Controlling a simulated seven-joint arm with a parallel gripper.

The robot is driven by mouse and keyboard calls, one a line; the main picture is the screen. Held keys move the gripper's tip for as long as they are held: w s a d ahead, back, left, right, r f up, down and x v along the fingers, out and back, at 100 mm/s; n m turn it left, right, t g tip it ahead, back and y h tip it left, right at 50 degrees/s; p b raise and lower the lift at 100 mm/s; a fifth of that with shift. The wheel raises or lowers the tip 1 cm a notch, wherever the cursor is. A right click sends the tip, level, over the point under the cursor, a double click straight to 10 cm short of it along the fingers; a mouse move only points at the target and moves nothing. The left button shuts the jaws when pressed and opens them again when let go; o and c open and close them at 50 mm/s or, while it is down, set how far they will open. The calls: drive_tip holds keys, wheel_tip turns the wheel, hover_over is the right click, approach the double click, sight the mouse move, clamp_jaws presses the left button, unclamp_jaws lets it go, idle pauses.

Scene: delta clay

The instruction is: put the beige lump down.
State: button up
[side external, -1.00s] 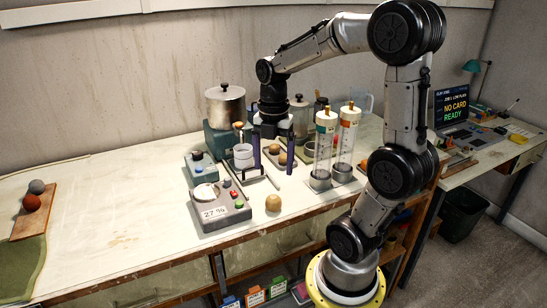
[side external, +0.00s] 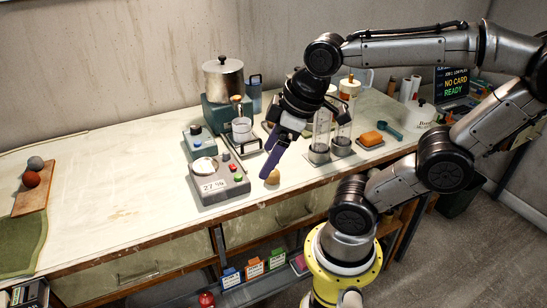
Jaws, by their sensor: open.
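The beige lump (side external: 273,178) is a small rounded ball resting on the pale bench near its front edge, just right of the grey scale. My gripper (side external: 268,172) has long purple fingers and is tilted, pointing down and to the left. Its fingers overlap the lump's left side in the side view, with the second finger mostly hidden. The gripper is open and holds nothing that I can see. Whether a finger touches the lump cannot be told from here.
The grey scale (side external: 218,182) is close on the left. A metal pot (side external: 224,78) stands at the back.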

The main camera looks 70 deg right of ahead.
drive_tip(key=m, duration=0.1)
drive_tip(key=s+a+m, duration=0.1)
drive_tip(key=shift+s+a+f+m+t, duration=0.1)
drive_tip(key=shift+a+m+t, duration=0.15)
drive_tip(key=shift+m+t, duration=0.15)
